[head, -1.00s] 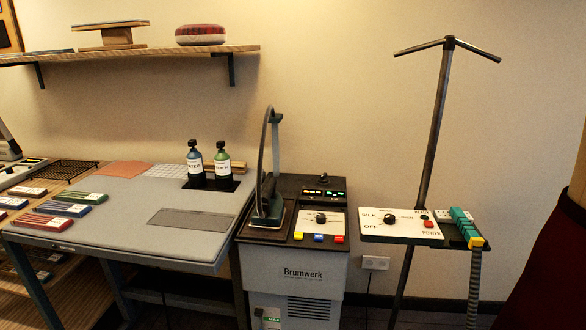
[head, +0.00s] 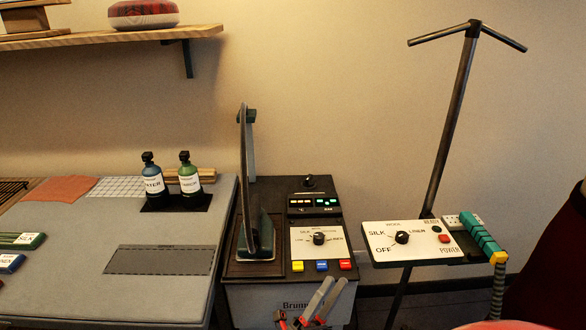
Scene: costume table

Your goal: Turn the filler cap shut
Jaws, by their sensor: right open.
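The filler cap (head: 309,182) appears to be the small black knob at the back of the boiler unit's dark top (head: 268,192). It is too small to tell whether it is turned tight or loose. My right gripper (head: 332,285) comes in at the bottom of the head view, in front of the unit's front face. Its two grey fingers are apart with nothing between them. It is well below and nearer than the cap, touching nothing that I can see. My left gripper is not in view.
An iron (head: 265,232) stands upright on the unit, left of the dial panel (head: 319,240). Two bottles (head: 153,182) (head: 189,180) stand on the grey table (head: 70,260) at left. A pole with a control shelf (head: 410,240) stands at right.

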